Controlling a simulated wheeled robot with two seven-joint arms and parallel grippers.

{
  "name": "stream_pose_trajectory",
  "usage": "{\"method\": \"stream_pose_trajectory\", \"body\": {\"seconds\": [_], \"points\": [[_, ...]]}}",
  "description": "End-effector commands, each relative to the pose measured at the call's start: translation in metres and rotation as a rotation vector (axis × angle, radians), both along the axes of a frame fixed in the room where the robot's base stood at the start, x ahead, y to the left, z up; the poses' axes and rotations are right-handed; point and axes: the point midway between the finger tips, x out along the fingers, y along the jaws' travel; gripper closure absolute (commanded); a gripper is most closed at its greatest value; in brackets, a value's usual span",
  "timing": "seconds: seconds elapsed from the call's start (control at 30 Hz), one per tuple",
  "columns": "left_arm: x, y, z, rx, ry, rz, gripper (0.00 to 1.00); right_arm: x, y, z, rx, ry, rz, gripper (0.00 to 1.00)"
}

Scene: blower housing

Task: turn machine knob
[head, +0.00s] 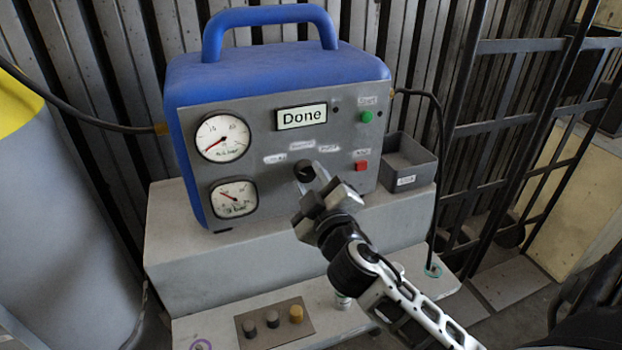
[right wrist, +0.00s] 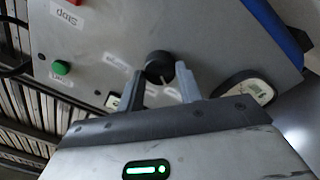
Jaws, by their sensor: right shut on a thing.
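The blue machine (head: 270,68) has a grey front panel with a black round knob (head: 303,171) low in its middle. My right gripper (head: 313,182) reaches in from the lower right and is shut on the knob. In the right wrist view the fingers (right wrist: 158,75) stand on either side of the knob (right wrist: 158,66), which carries a pale pointer mark. Small labels around the knob are too blurred to read. The display (head: 302,116) reads "Done". My left gripper is not in view.
Two round gauges (head: 222,137) sit left on the panel. A green button (head: 366,116) and a red button (head: 361,166) are at its right. A grey open bin (head: 405,165) stands right of the machine. Small knobs on a plate (head: 272,322) lie in front.

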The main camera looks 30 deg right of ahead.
Motion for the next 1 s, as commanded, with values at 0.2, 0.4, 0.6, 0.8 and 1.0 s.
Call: {"method": "stream_pose_trajectory", "body": {"seconds": [0.2, 0.4, 0.6, 0.8, 1.0], "points": [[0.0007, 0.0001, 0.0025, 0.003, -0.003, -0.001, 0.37, 0.0000, -0.0001, 0.0006, -0.054, 0.012, 0.000, 0.87], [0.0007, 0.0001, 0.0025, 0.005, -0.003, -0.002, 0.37, 0.0000, -0.0002, 0.0004, -0.070, 0.015, 0.001, 0.87], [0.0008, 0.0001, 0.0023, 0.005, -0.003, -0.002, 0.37, 0.0001, -0.0001, 0.0005, -0.071, 0.015, 0.000, 0.87], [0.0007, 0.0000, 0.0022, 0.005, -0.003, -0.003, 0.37, 0.0001, -0.0001, 0.0005, -0.070, 0.015, 0.001, 0.43], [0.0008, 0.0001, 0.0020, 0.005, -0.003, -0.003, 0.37, 0.0001, 0.0000, 0.0003, -0.068, 0.015, 0.000, 0.43]]}}
